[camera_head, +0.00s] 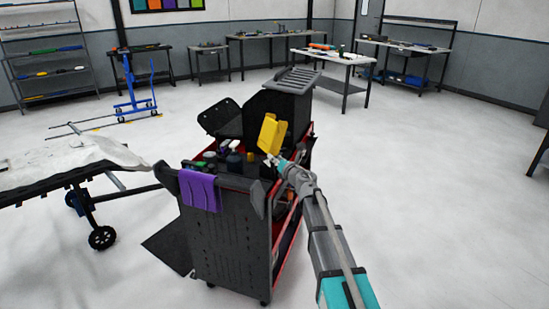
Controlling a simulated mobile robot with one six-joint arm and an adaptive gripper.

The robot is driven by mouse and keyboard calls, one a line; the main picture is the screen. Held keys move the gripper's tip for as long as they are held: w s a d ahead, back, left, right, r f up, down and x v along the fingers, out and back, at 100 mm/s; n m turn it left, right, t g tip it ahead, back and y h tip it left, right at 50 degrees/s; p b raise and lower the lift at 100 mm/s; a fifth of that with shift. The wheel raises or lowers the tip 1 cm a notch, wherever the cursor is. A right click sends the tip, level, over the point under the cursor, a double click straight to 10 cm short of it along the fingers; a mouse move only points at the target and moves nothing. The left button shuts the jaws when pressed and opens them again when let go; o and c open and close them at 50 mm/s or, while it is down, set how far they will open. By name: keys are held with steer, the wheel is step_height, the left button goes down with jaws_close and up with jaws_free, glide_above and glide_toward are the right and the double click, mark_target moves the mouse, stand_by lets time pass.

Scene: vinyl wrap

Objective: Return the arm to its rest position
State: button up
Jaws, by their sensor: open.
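My arm (328,235) reaches up from the lower right to a dark tool cart (228,230). My gripper (272,158) is at the cart's top, right beside a yellow object (271,133) that stands tilted there. The gripper is small in this view; it is open. I cannot tell whether the fingers touch the yellow object.
The cart top holds several bottles (233,160), and a purple cloth (200,190) hangs on its front. A wheeled table (75,175) with a pale sheet stands at left. A blue wheeled stand (135,95) and workbenches (335,56) are behind. The floor at right is clear.

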stand_by(0.3)
steer(key=s+d+f+m+t+h, duration=0.15)
steer(key=s+d+m+h, duration=0.25)
steer(key=d+m+h, duration=0.9)
steer(key=s+d+f+m+g+h, duration=0.1)
steer(key=s+d+f+m+g, duration=0.6)
steer(key=m, duration=0.6)
steer(key=s+a+f+m+g+y, duration=0.2)
steer(key=s+f+m+g, duration=0.25)
steer(key=s, duration=0.65)
steer(key=s+a+f+m+g+y, duration=0.15)
steer(key=s+f+m+g, duration=0.3)
steer(key=s, duration=0.65)
steer(key=s+a+r+m+g+y+p, duration=0.1)
steer(key=s+r+p, duration=0.3)
steer(key=r+p, duration=0.8)
steer(key=shift+a+m+y+p, duration=0.3)
steer(key=shift+m+y+p, duration=0.1)
steer(key=shift+p, duration=0.2)
